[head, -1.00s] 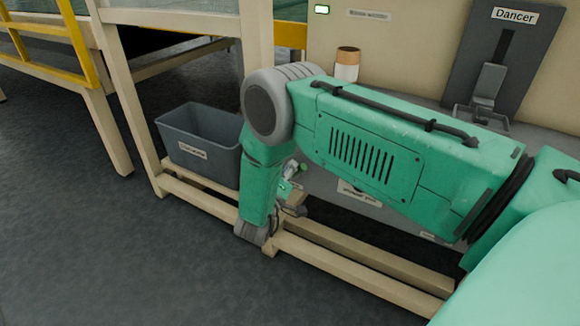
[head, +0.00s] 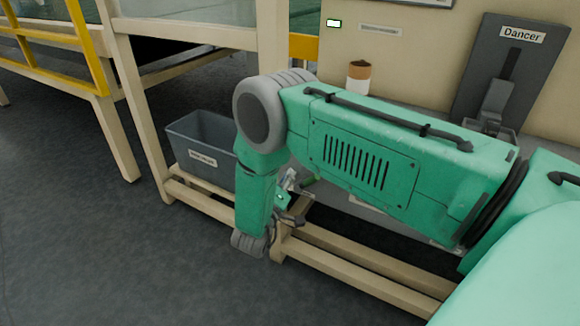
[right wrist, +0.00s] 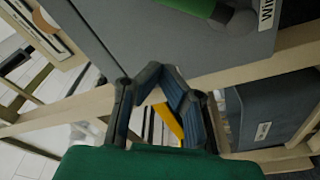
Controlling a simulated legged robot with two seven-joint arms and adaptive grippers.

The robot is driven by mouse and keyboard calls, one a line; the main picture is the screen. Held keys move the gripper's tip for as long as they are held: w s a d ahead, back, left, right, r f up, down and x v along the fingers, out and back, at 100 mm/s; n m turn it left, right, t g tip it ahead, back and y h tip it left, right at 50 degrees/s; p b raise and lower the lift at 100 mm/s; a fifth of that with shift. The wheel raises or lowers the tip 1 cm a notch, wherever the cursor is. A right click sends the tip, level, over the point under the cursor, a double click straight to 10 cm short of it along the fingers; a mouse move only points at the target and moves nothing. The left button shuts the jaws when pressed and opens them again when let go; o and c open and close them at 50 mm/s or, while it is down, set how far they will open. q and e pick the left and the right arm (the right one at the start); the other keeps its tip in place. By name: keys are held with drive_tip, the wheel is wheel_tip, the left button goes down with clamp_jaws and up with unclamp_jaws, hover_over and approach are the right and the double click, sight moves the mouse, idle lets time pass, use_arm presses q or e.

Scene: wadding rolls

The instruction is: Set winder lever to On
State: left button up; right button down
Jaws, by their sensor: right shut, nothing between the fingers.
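The winder lever shows in the right wrist view as a green grip (right wrist: 192,7) at the top edge, cut off by the frame. It joins a grey pivot on a grey panel, beside a partly cut-off label (right wrist: 265,12). My right gripper (right wrist: 158,80) is shut and empty, below the lever and apart from it. In the head view my right gripper (head: 291,215) is low by the beige frame, partly hidden by my forearm. A bit of green (head: 309,181) behind my arm may be the lever. Its setting cannot be read. My left gripper is not in view.
A grey bin (head: 205,148) stands on the lower beige rails (head: 350,268), left of my arm; a grey bin (right wrist: 265,110) also shows in the right wrist view. Floor at left is clear.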

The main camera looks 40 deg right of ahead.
drive_tip(key=s+a+f+n+g+y+p, duration=0.1)
drive_tip(key=s+a+f+y+p, duration=0.25)
drive_tip(key=s+y, duration=0.3)
drive_tip(key=s+a+f+n+y+p, duration=0.2)
drive_tip(key=s+a+f+y, duration=0.35)
drive_tip(key=s, duration=0.25)
use_arm(q)
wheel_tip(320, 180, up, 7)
drive_tip(key=p, duration=0.1)
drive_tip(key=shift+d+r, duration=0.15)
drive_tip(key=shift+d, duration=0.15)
use_arm(e)
drive_tip(key=s+a+r+g+y, duration=0.1)
drive_tip(key=s+g+y, duration=0.1)
drive_tip(key=s, duration=0.8)
drive_tip(key=s+a+r+m+g+y, duration=0.1)
drive_tip(key=s+r+g+y, duration=0.1)
drive_tip(key=s+g, duration=0.3)
drive_tip(key=s, duration=0.4)
drive_tip(key=shift+s+a+g, duration=0.15)
drive_tip(key=shift+s+g, duration=0.15)
drive_tip(key=shift+s, duration=0.05)
